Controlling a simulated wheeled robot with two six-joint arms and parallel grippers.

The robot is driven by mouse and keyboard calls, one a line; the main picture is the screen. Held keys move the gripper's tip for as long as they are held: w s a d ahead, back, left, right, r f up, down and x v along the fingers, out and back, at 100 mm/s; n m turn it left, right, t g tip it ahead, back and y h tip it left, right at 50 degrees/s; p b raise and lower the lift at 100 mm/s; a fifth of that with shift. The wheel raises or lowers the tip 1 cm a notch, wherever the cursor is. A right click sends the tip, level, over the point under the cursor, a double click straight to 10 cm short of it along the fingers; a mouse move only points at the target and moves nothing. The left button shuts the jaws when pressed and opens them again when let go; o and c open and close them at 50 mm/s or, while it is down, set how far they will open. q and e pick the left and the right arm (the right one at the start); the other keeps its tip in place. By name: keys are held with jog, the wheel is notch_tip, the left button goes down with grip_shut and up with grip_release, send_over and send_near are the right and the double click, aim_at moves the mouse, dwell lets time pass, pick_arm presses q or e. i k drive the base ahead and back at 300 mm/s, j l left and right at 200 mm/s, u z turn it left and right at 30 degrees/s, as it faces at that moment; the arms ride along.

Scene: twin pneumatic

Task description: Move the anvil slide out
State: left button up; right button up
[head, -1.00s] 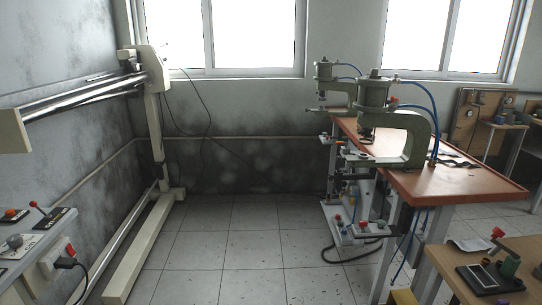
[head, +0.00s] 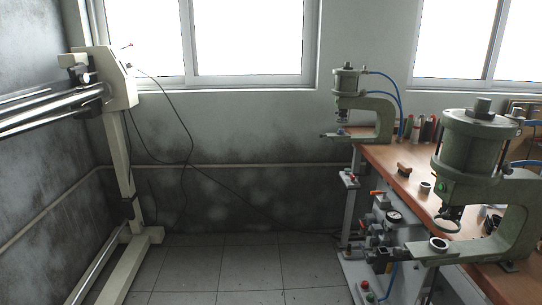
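Two green pneumatic presses stand on the orange-brown bench. The near press (head: 480,145) is at the right, with a C-shaped frame and a round cylinder on top. Its lower arm (head: 462,252) reaches left past the bench edge and carries a round metal ring-shaped seat (head: 438,243) under the ram. The far press (head: 348,84) is smaller in view, and a small plate (head: 335,136) sticks out to the left at its lower arm. I cannot tell which part is the anvil slide. Neither of my grippers is in view.
The bench (head: 385,155) has bottles (head: 420,130) and small parts on top. A gauge (head: 394,217), valves and hoses sit below its left edge. A cream-coloured roller machine (head: 120,85) stands at the left. The tiled floor (head: 235,268) between is clear.

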aim_at(329, 134)
jog(key=i+j+z, duration=0.15)
jog(key=i+z, duration=0.3)
jog(key=i, duration=0.5)
jog(key=i+j+z, duration=0.2)
jog(key=z, duration=0.3)
jog(key=i+j+z, duration=0.35)
jog(key=z, duration=0.15)
